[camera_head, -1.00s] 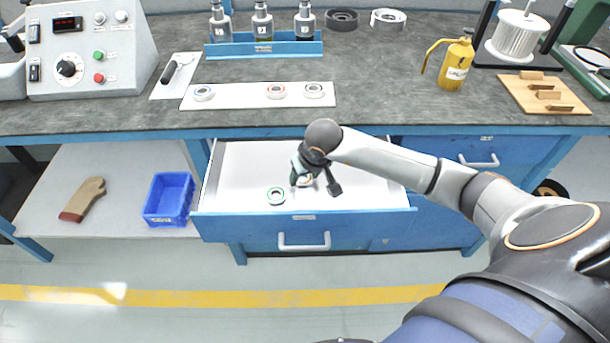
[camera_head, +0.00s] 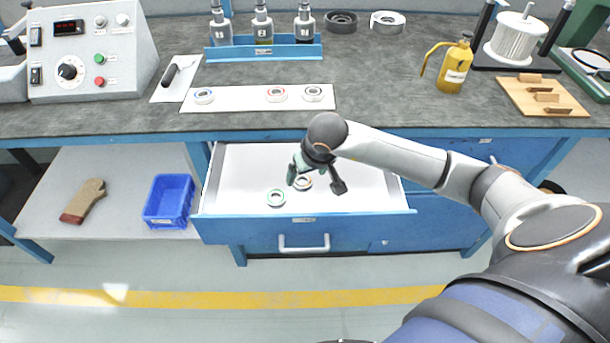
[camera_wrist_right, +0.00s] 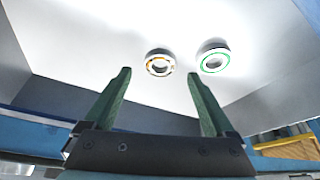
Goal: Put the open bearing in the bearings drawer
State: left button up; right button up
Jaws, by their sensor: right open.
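The drawer (camera_head: 360,205) stands open below the bench top. Two bearings lie apart on its white floor. One has a green ring (camera_head: 276,197) and also shows in the right wrist view (camera_wrist_right: 214,60). The other has an orange-brown ring with dark gaps (camera_head: 303,183) and also shows in the right wrist view (camera_wrist_right: 160,64). My right gripper (camera_head: 297,172) is over the drawer, just above the orange-ringed bearing. In the right wrist view its green fingers (camera_wrist_right: 158,95) are apart with nothing between them, and both bearings lie beyond the tips. My left gripper is out of view.
A white mat (camera_head: 240,98) on the bench holds three ringed bearings. A blue bottle rack (camera_head: 264,49), a yellow oil can (camera_head: 455,66) and a control box (camera_head: 90,50) stand on the bench. A blue bin (camera_head: 169,200) and a glove (camera_head: 84,201) are on the lower shelf.

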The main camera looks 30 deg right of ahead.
jog(key=p+v, duration=0.1)
jog(key=v, duration=0.7)
jog(key=shift+r, duration=0.4)
jog(key=shift+s, duration=0.15)
